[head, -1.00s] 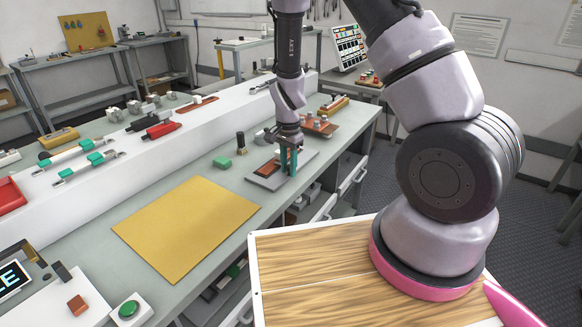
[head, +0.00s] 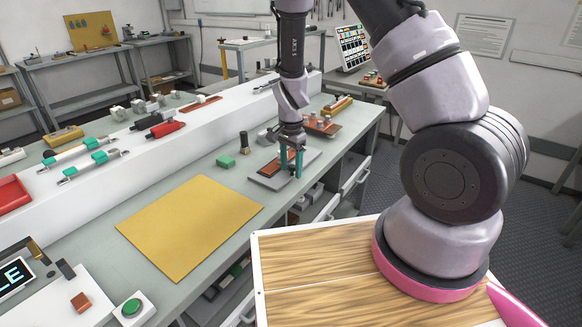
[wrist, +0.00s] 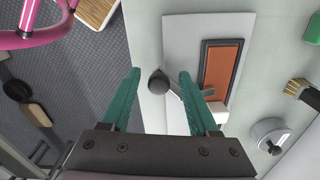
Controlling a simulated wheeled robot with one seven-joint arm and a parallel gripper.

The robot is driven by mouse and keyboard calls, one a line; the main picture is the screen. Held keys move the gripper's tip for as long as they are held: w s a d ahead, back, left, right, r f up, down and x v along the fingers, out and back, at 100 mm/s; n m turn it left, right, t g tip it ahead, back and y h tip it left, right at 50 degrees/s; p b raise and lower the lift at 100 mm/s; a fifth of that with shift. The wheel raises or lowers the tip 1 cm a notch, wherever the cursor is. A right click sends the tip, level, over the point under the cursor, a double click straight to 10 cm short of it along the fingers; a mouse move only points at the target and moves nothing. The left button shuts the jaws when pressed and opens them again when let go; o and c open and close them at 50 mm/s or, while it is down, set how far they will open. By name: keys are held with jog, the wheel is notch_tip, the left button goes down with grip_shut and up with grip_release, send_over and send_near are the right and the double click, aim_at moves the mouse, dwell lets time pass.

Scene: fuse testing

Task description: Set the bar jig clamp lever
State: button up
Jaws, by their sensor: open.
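The bar jig (head: 262,182) is a light grey plate near the front edge of the bench. In the wrist view, its plate (wrist: 183,28) carries an orange-brown pad (wrist: 220,62) in a dark frame. The clamp lever, with a dark rounded knob (wrist: 158,80) and a grey arm, shows beside the pad. My gripper (head: 291,176) is over the jig's right side, pointing down. Its teal fingers are open and empty, and in the wrist view (wrist: 160,73) the knob appears between them, nearer the left finger. Whether a finger touches the knob I cannot tell.
A green block (head: 226,161) and a dark upright brush (head: 244,143) stand left of the jig. A brown tray (head: 322,127) with small parts lies behind it. A yellow mat (head: 190,225) covers the bench in front. Open drawers (head: 350,180) stick out below the edge.

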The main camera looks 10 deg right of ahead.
notch_tip(320, 180, up, 11)
jog(key=shift+f, duration=0.15)
dwell(0.4)
jog(key=s+d+r+n+t+y, duration=0.2)
jog(key=s+d+r, duration=0.1)
jog(key=r, duration=0.7)
jog(key=s+d+r+n+t+y, duration=0.1)
jog(key=s+d+r, duration=0.2)
jog(key=r, duration=0.8)
jog(key=s+d+r+n+t+h, duration=0.1)
jog(key=s+d+r+n+t, duration=0.2)
jog(key=s+r, duration=0.6)
jog(key=s+d+t, duration=0.1)
jog(key=s+d, duration=0.1)
jog(key=s, duration=0.1)
jog(key=shift+d+r+n, duration=0.15)
jog(key=shift+r+n, duration=0.15)
jog(key=shift+n, duration=0.1)
